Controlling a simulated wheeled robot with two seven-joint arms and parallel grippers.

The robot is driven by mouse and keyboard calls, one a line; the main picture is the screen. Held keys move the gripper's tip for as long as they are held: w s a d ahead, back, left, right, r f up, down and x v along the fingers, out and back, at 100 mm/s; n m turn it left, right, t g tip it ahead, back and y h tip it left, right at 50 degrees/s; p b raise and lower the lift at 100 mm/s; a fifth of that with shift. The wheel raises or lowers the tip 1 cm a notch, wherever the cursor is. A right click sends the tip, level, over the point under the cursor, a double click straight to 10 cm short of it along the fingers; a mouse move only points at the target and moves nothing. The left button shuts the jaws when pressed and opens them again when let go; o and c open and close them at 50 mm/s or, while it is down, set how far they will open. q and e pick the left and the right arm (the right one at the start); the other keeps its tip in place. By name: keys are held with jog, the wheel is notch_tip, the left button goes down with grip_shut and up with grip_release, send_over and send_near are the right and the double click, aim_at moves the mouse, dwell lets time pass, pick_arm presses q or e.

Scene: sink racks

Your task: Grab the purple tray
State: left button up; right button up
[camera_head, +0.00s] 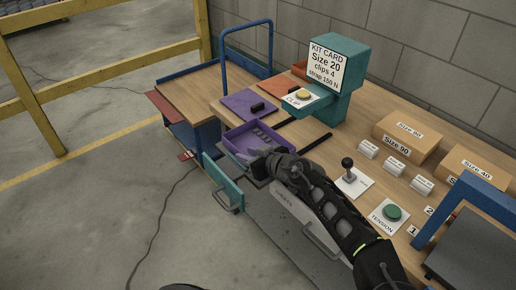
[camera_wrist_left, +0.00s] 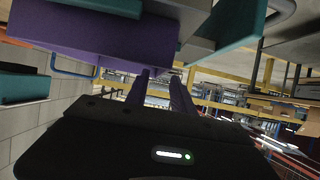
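The purple tray (camera_head: 231,151) is an open, low-walled box at the near edge of the wooden bench in the head view, with several small grey pieces inside. My left gripper (camera_head: 256,160) is at its near right rim, and my wrist hides that corner. In the left wrist view, the tray (camera_wrist_left: 95,35) fills the top as a purple wall. The two fingers of my left gripper (camera_wrist_left: 160,80) stand apart, with background showing between them, close under the tray. Whether they touch it cannot be told. My right gripper is in neither view.
A flat purple panel (camera_head: 240,101) with a black handle lies behind the tray. A teal stand (camera_head: 347,62) holds a kit card. Cardboard boxes (camera_head: 407,136), a joystick (camera_head: 348,172) and a green button (camera_head: 392,212) are to the right. A teal drawer (camera_head: 222,184) is below the tray.

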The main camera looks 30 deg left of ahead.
aim_at(239, 151)
pick_arm(q)
jog(key=p+x, duration=0.1)
jog(key=x, duration=0.4)
dwell(0.5)
grip_shut()
dwell(1.3)
